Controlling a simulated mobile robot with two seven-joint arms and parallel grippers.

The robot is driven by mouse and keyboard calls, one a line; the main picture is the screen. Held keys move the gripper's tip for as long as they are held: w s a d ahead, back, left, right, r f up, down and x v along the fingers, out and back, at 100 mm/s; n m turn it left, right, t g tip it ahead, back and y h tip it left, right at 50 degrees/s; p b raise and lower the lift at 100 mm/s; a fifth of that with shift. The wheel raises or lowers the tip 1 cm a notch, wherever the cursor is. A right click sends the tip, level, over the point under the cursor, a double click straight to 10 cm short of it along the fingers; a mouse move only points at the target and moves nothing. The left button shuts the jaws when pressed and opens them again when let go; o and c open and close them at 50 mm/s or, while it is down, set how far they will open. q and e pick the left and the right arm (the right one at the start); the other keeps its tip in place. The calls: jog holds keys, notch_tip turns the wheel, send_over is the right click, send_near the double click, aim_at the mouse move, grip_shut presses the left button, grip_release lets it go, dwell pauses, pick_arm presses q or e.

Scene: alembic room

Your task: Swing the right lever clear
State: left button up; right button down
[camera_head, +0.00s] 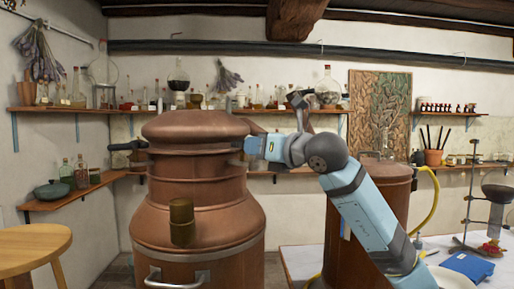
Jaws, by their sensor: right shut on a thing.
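The copper still (198,190) stands in front of me, with its rounded lid (195,124) seated on top. A dark lever (128,146) sticks out level from the left side of its neck. My right arm comes in from the right, in front of a second copper vessel (340,250). My right gripper (247,146) is at the right side of the neck, just below the lid, and is shut on the right lever. The fingers hide most of that lever, so its exact angle cannot be told. My left gripper is not in view.
A brass spout (181,222) and a metal handle (178,277) are on the still's front. A white table (302,262) at right bears a blue box (467,265) and a glassware stand (470,200). A wooden stool (32,248) stands at left. Shelves of bottles line the wall.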

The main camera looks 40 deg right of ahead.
jog(key=shift+w+d+n+g+y+p, duration=0.35)
jog(key=shift+w+d+n+g+y, duration=0.3)
jog(key=shift+n+g+y, duration=2)
jog(key=shift+w+d+n+g+y+p, duration=0.45)
jog(key=shift+w+n+g+y, duration=0.35)
jog(key=shift+n+g+y, duration=1.8)
jog(key=shift+w+d+n+g+y+p, duration=0.25)
jog(key=shift+w+d+n+g+y, duration=0.45)
jog(key=shift+n+g+y, duration=1.45)
jog(key=shift+a+g+h, duration=0.1)
jog(key=shift+g+h, duration=0.5)
jog(key=shift+g, duration=0.5)
jog(key=c, duration=1.1)
grip_release()
jog(key=shift+w, duration=0.1)
